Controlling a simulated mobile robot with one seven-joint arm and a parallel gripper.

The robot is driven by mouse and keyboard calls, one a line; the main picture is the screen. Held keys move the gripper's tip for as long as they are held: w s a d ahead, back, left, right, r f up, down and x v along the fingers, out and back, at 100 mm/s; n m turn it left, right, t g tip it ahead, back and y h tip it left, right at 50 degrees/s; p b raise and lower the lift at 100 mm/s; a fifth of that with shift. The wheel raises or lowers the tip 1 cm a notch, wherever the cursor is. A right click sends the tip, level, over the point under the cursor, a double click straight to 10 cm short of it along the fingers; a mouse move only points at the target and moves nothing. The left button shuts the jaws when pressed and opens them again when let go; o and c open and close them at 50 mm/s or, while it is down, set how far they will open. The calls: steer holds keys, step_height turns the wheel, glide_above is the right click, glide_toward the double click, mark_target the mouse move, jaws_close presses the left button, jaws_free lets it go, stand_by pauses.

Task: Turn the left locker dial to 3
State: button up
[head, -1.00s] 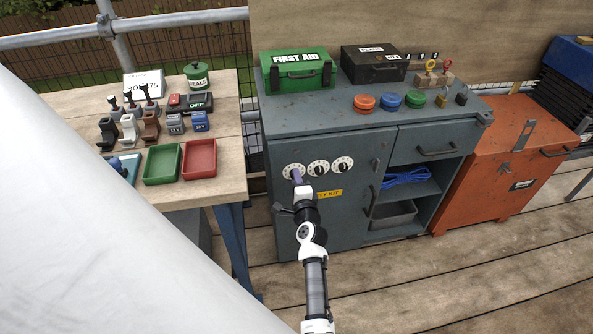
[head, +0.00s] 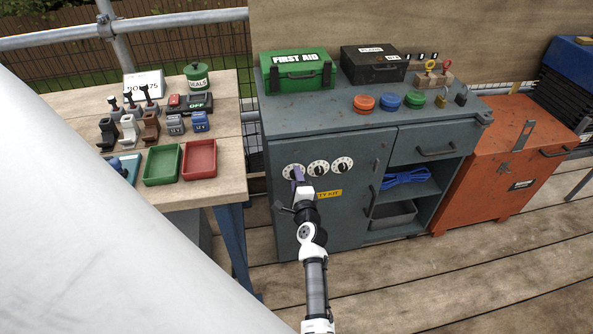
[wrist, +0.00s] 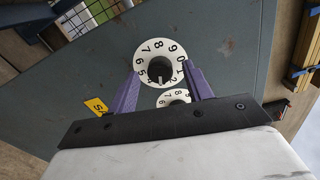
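The left dial (wrist: 146,62) is a white disc with black numbers and a black knob (wrist: 160,67) on the grey locker door. It also shows in the head view (head: 288,170), partly covered by my gripper. In the wrist view the knob's white mark points down in the picture, near the 3 position between 4 and 2; the digit there is hard to read. My gripper (wrist: 162,88) has its two purple fingers apart, on either side of the knob, with gaps to it. In the head view my gripper (head: 298,177) is in front of the left dial.
The middle dial (head: 318,168) and right dial (head: 342,164) sit close beside it on the locker (head: 280,215). A yellow label (head: 329,195) is below. The wooden table (head: 225,185) with trays stands at left; an orange chest (head: 480,190) stands at right.

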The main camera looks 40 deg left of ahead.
steer(key=b+v, duration=0.2)
steer(key=v, duration=1.1)
steer(key=shift+s+d+b, duration=0.2)
steer(key=shift+d+b, duration=0.1)
steer(key=shift+d, duration=0.05)
